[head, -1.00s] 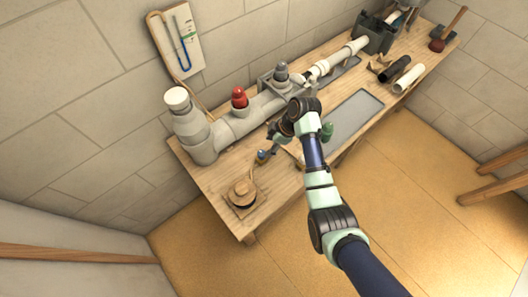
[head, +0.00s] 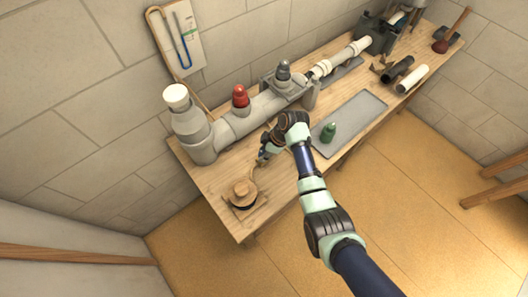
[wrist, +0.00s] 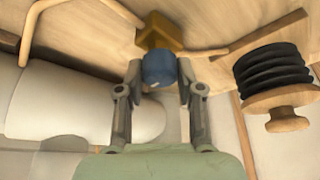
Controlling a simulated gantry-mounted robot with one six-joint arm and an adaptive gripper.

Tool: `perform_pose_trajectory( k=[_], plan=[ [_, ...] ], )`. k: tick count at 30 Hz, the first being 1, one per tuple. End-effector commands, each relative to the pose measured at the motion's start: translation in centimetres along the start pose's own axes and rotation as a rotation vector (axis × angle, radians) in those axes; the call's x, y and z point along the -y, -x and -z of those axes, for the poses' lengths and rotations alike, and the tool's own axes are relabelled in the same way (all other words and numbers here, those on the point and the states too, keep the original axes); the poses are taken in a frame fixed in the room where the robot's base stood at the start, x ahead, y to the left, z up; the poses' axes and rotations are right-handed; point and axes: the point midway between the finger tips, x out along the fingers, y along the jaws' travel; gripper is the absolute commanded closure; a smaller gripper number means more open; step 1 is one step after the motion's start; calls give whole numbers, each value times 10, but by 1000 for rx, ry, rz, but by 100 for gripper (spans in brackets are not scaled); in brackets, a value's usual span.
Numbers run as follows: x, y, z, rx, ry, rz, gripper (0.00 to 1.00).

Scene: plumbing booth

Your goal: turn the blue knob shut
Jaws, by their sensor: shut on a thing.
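The blue knob (wrist: 158,68) shows in the wrist view as a rounded blue cap in front of a brass-coloured fitting (wrist: 163,32). My gripper (wrist: 159,72) is shut on it, one finger on each side. In the head view, my gripper (head: 262,159) is low over the left part of the wooden bench, in front of the grey pipe. There my fingers and wrist hide the blue knob.
The grey pipe (head: 262,109) runs along the back of the bench with a red knob (head: 240,96) and a grey knob (head: 283,71). A green knob (head: 329,132) stands on a grey mat (head: 357,112). A round wooden piece (head: 242,190) sits front left, near my gripper.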

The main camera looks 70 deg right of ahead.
Motion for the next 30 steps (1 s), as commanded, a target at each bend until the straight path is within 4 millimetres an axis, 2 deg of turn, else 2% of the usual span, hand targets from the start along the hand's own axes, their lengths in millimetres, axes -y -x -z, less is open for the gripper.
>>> perform_pose_trajectory(
  k=[2, 14, 30],
  plan=[
    [0, 0, 0, 0, 0, 0, 98],
    [1, 3, 2, 0, -79, -31, 98],
    [4, 4, 3, 1, -508, -209, 98]
  ],
)
